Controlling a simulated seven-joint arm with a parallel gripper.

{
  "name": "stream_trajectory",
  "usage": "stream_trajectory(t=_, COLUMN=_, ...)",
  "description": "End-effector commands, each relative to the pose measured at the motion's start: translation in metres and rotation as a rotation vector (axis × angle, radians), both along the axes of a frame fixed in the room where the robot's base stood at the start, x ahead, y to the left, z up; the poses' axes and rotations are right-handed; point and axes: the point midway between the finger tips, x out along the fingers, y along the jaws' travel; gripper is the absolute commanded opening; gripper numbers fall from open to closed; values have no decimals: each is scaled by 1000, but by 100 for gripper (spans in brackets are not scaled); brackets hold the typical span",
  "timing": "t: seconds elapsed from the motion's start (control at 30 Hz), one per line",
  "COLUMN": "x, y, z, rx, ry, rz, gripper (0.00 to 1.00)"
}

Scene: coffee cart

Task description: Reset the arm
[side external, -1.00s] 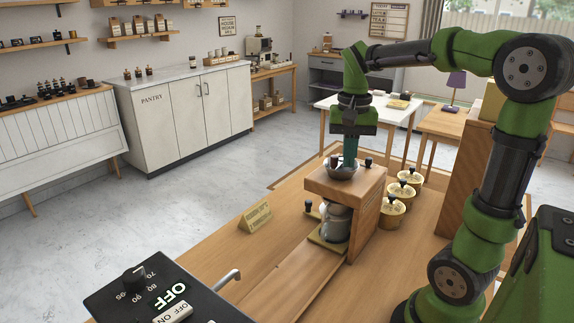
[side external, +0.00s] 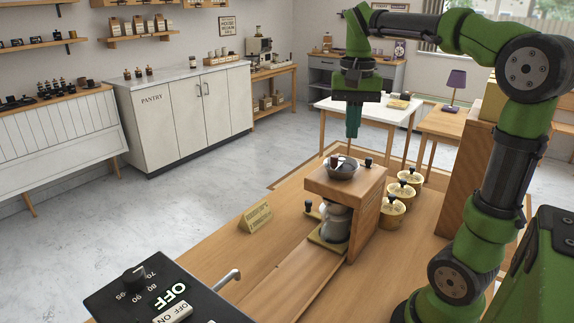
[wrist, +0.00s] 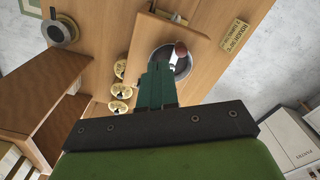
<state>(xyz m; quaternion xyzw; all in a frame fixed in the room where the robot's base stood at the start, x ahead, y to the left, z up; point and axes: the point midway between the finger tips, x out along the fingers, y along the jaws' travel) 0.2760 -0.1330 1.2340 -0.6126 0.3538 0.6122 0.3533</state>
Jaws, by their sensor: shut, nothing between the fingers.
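My gripper (side external: 353,136) is shut and empty, with its teal fingers pointing down. It hangs a little above the wooden stand (side external: 331,186) that carries a dark metal bowl (side external: 341,175). In the wrist view the fingers (wrist: 157,72) show beside the bowl (wrist: 181,69), which has a dark red knob (wrist: 181,49) over it. The fingers hide part of the bowl there. A grey metal pot (side external: 336,222) stands in the opening under the stand's top.
Several lidded canisters (side external: 392,214) stand right of the stand. A small wooden sign (side external: 255,216) stands to its left. A black control box (side external: 160,295) with a metal lever is at the front left. A tall wooden cabinet (side external: 466,170) stands near my arm.

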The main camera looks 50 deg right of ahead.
Motion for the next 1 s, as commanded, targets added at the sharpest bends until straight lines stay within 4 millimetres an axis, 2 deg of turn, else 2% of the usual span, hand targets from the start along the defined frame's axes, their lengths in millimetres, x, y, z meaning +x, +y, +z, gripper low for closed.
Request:
stream_trajectory(t=0.3, x=3, y=-3, z=0, rx=-13, ry=-12, rz=12, gripper=0)
stream_trajectory(t=0.43, x=9, y=-1, z=-18, rx=-32, ry=-61, rz=93, gripper=0)
stream_trajectory(t=0.57, x=10, y=36, z=-40, rx=-44, ry=-209, rz=273, gripper=0)
stream_trajectory(t=0.7, x=0, y=94, z=-61, rx=-56, ry=-417, rz=464, gripper=0)
stream_trajectory(t=0.8, x=-14, y=128, z=-73, rx=-58, ry=-541, rz=559, gripper=0)
stream_trajectory(t=0.9, x=-28, y=150, z=-81, rx=-55, ry=-617, rz=616, gripper=0)
stream_trajectory(t=1.0, x=-38, y=162, z=-84, rx=-45, ry=-645, rz=649, gripper=0)
